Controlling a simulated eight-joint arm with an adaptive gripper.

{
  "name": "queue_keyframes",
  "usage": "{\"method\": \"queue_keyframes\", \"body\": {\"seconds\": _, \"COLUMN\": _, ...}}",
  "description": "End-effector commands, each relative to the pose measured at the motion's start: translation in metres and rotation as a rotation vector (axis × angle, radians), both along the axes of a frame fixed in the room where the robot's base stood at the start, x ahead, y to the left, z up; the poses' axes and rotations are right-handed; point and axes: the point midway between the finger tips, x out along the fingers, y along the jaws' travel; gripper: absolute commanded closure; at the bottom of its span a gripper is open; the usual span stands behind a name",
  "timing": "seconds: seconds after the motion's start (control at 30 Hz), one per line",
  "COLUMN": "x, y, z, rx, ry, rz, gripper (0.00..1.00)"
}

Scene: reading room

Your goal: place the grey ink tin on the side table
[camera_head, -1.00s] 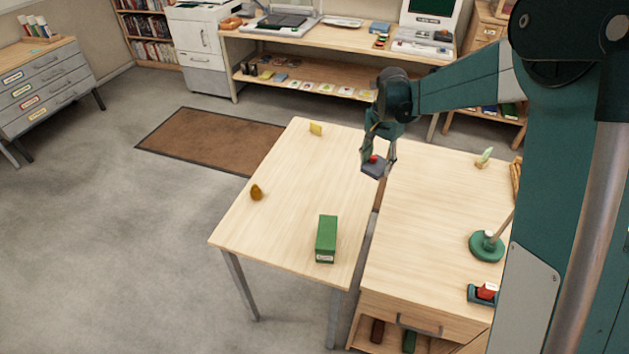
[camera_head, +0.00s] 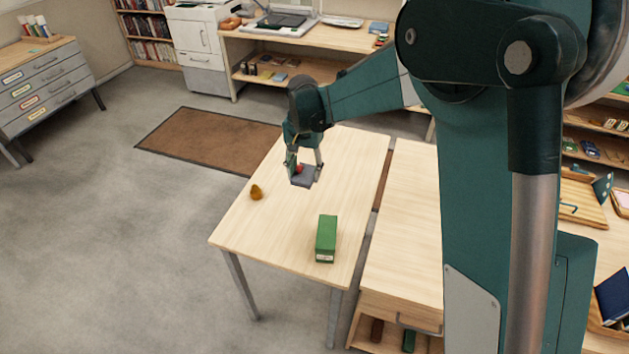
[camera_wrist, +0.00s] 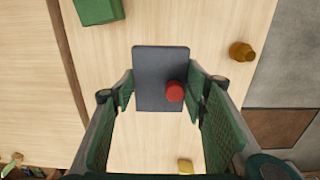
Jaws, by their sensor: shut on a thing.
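The grey ink tin (camera_head: 306,178) is a flat dark-grey block with a red knob on it. My gripper (camera_head: 304,165) is shut on it, and the wrist view shows the tin (camera_wrist: 155,85) between the two green fingers (camera_wrist: 160,95). The tin is held over the side table (camera_head: 345,165), a pale wooden table with metal legs. The gap beneath the tin is hard to judge.
On the side table are a green box (camera_head: 326,238) and an amber knob-like object (camera_head: 256,192). A small yellow block (camera_wrist: 185,166) shows in the wrist view. A drawer desk (camera_head: 405,230) stands to the right, across a narrow gap. The table's middle is bare.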

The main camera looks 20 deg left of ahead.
Motion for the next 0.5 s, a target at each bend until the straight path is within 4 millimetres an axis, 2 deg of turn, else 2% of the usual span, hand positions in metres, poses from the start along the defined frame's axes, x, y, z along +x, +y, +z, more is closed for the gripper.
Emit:
{"method": "queue_keyframes", "body": {"seconds": 0.03, "x": 0.002, "y": -0.002, "z": -0.011, "rx": -0.001, "ry": 0.000, "rz": -0.004, "gripper": 0.77}}
{"method": "queue_keyframes", "body": {"seconds": 0.2, "x": 0.002, "y": -0.003, "z": -0.032, "rx": -0.001, "ry": 0.000, "rz": -0.004, "gripper": 0.77}}
{"method": "queue_keyframes", "body": {"seconds": 0.5, "x": 0.002, "y": -0.003, "z": -0.044, "rx": -0.001, "ry": 0.000, "rz": -0.005, "gripper": 0.77}}
